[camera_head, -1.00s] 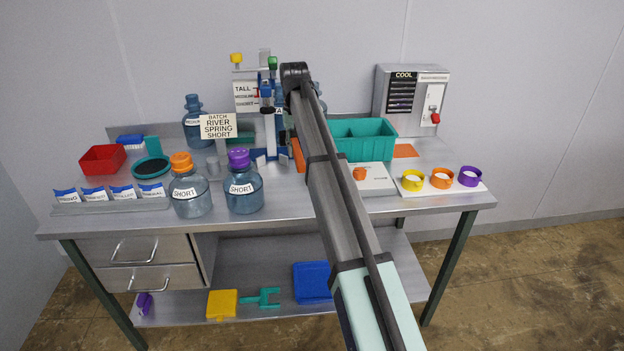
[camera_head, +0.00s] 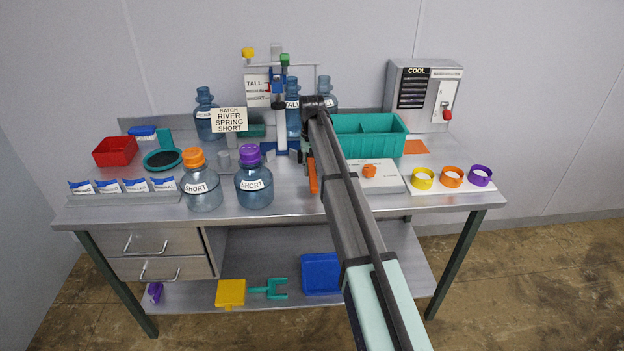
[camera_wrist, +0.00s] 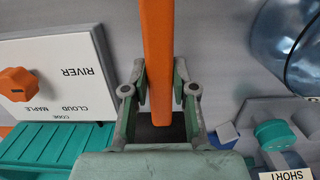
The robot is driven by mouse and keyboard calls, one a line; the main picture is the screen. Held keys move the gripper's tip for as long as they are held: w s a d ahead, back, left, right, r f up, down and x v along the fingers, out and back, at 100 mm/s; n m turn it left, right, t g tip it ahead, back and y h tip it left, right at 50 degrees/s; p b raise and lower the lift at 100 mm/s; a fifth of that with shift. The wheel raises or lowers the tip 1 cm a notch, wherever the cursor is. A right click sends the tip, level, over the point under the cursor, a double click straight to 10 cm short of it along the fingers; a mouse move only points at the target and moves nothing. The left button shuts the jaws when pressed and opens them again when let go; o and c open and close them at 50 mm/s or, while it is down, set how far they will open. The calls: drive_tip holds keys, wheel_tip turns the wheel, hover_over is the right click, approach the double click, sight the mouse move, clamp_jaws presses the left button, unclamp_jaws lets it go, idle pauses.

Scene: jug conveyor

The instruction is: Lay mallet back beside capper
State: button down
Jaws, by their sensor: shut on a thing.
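My gripper (camera_wrist: 158,85) is shut on the orange bar, one finger on each side. In the head view the mallet's orange end (camera_head: 313,177) shows left of my arm, over the middle of the bench; my arm hides the rest. The capper (camera_head: 279,110), a stand with a blue column and green top, is at the back of the bench, behind and left of the mallet. I cannot tell how high the mallet is above the bench.
Two SHORT jugs, orange-capped (camera_head: 202,185) and purple-capped (camera_head: 254,182), stand left of the mallet. A white dial box (camera_head: 385,183) and a teal crate (camera_head: 385,147) are at its right. The bench (camera_head: 300,203) is clear in front of the mallet.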

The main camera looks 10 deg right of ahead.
sight(312, 167)
drive_tip(key=shift+f+p, duration=0.65)
drive_tip(key=shift+f, duration=2.25)
drive_tip(key=c, duration=0.9)
unclamp_jaws()
drive_tip(key=shift+f, duration=0.1)
drive_tip(key=r+b, duration=0.1)
drive_tip(key=r, duration=0.3)
drive_tip(key=r+b, duration=0.1)
drive_tip(key=r, duration=0.3)
drive_tip(key=r+b, duration=0.1)
drive_tip(key=r, duration=0.3)
drive_tip(key=shift+w+r+b, duration=0.1)
drive_tip(key=shift+w+b, duration=0.25)
drive_tip(key=shift+w, duration=0.05)
